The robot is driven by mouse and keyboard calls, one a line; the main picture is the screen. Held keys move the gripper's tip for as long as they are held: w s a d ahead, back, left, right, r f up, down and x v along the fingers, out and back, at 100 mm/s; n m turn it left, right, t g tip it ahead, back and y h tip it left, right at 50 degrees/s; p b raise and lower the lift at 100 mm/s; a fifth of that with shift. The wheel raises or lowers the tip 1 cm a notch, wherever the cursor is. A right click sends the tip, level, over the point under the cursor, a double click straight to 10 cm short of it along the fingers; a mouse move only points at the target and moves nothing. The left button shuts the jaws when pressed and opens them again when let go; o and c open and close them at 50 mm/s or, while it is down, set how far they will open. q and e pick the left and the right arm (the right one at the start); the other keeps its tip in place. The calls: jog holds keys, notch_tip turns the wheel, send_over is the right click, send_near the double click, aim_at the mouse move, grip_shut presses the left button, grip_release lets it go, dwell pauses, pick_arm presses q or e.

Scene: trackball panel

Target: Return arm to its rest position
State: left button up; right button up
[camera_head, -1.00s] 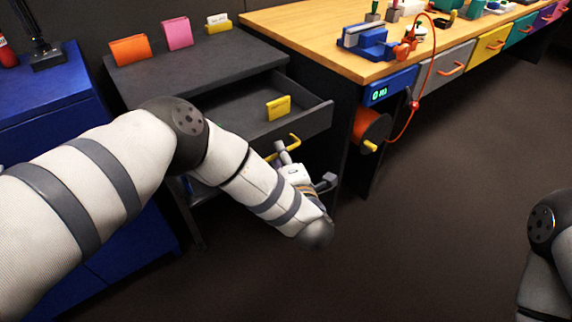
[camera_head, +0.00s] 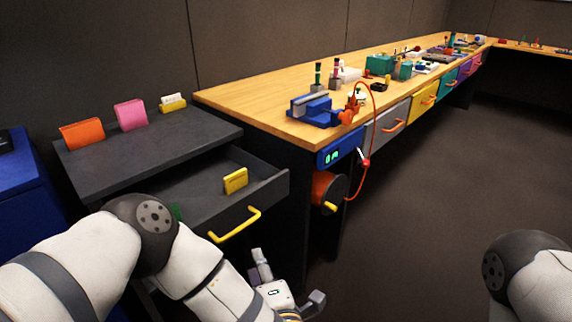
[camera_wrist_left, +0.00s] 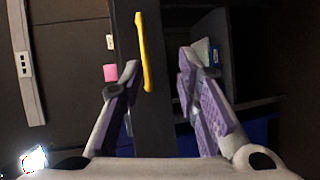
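My left gripper (camera_head: 288,282) is low at the bottom middle of the head view, in front of the dark cabinet and below its open drawer (camera_head: 278,190). Its two fingers stand apart with nothing between them. In the left wrist view the left gripper's (camera_wrist_left: 158,85) purple-padded fingers are spread, and the drawer's yellow handle (camera_wrist_left: 145,55) shows beyond them, apart from the fingers. In the head view the yellow handle (camera_head: 236,226) is above and left of the gripper. Part of my right arm (camera_head: 525,275) shows at the lower right; its gripper is out of view.
The pulled-out drawer holds a yellow block-like item (camera_head: 236,181). Orange (camera_head: 82,134) and pink (camera_head: 131,115) holders stand on the cabinet. A wooden workbench (camera_head: 250,97) with coloured drawers runs to the right, with an orange reel (camera_head: 328,190) on its side. The floor at right is clear.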

pick_arm(q)
jog(key=s+a+f+m+g+h+p, duration=0.1)
jog(key=s+a+f+m+g+h, duration=0.1)
jog(key=s+f+m+g+h, duration=0.4)
jog(key=s+a+f+m+g+h+p, duration=0.1)
jog(key=s+f+m, duration=0.5)
jog(key=s+m, duration=0.45)
jog(key=s+a+m+g, duration=0.2)
jog(key=s+a+g, duration=0.1)
jog(key=s, duration=0.5)
jog(key=s+a+r+m+g, duration=0.1)
jog(key=s+a+g, duration=0.2)
jog(key=s, duration=0.5)
jog(key=s+a+r+m+g+p, duration=0.1)
jog(key=s+a+m+g, duration=0.1)
jog(key=s, duration=0.6)
jog(key=shift+s+a+r+m+g+y, duration=0.15)
jog(key=shift+a+r+m+g+y, duration=0.2)
jog(key=shift+a+g, duration=0.7)
pick_arm(e)
jog(key=shift+t, duration=0.8)
jog(key=w+r, duration=0.4)
jog(key=shift+r, duration=0.15)
